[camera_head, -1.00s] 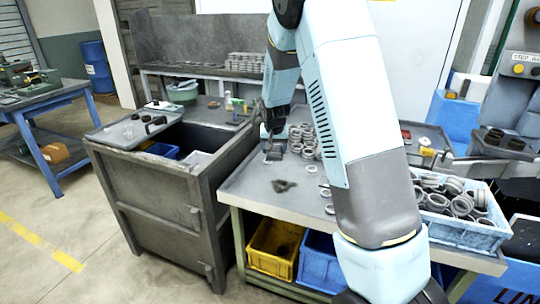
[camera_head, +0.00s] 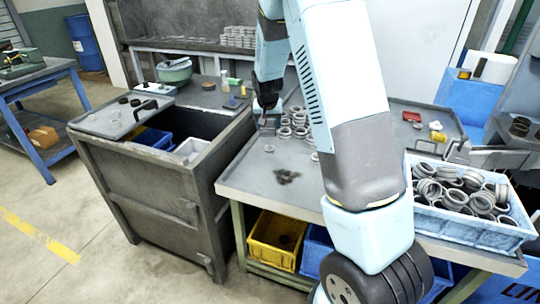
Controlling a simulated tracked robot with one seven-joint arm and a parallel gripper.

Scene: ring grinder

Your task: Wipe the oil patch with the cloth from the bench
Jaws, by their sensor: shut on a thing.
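A dark oil patch (camera_head: 287,177) lies on the grey bench top (camera_head: 245,180), left of my arm. My gripper (camera_head: 269,122) is behind the patch, near the left edge of the bench and beside a group of metal rings (camera_head: 296,122). It points down and is shut on a small greyish thing that shows only as a blur at its tips. I cannot make out whether this is the cloth. I see no other cloth on the bench. My arm hides the middle of the bench.
A blue crate of rings (camera_head: 470,232) stands at the bench's right. A dark cabinet (camera_head: 140,200) with an open top adjoins the left side. Yellow (camera_head: 262,258) and blue bins sit below. The bench around the patch is mostly clear.

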